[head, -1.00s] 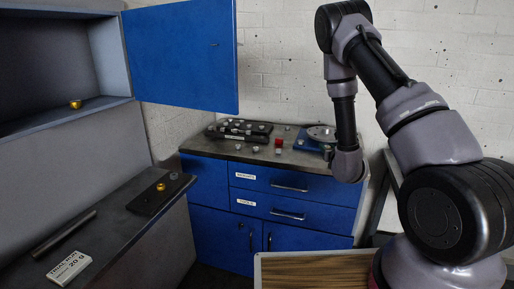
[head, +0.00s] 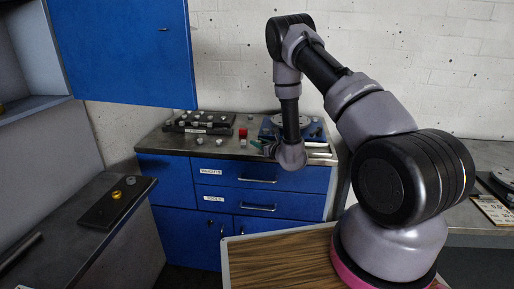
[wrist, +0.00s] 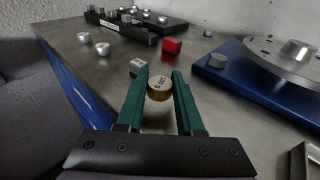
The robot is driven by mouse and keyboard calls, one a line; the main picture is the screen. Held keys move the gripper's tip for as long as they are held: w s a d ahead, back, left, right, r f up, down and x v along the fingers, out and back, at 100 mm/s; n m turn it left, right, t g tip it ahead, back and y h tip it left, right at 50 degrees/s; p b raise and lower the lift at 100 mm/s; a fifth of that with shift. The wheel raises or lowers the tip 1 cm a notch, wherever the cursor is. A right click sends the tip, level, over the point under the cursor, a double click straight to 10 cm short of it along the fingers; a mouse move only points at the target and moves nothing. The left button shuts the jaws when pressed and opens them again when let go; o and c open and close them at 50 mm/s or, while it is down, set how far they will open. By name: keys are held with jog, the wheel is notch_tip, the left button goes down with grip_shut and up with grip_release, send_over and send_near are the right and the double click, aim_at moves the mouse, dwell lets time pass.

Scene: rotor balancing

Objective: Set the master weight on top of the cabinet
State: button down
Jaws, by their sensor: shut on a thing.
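My gripper (wrist: 159,84) is shut on a brass-coloured round weight (wrist: 159,89) with dark marking on its top face. The weight sits between the green fingertips, over the grey top (wrist: 115,68) of the blue drawer cabinet. Whether its underside touches the surface is hidden. In the head view my gripper (head: 256,144) reaches over the right half of the cabinet top, beside a blue-based device. The blue cabinet (head: 160,168) has labelled drawers and doors, all shut. The held weight is too small to make out in the head view.
On the cabinet top are a black weight rack (wrist: 140,25), a red block (wrist: 172,45), a small grey block (wrist: 137,67), loose silver weights (wrist: 102,48) and the blue-based rotor device (wrist: 245,75). Bare surface lies left of my gripper. An open blue door (head: 125,50) hangs at upper left.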

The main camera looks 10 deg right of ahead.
jog(key=shift+f, duration=0.95)
jog(key=shift+f, duration=0.1)
jog(key=c, duration=0.5)
grip_release()
jog(key=shift+c, duration=0.2)
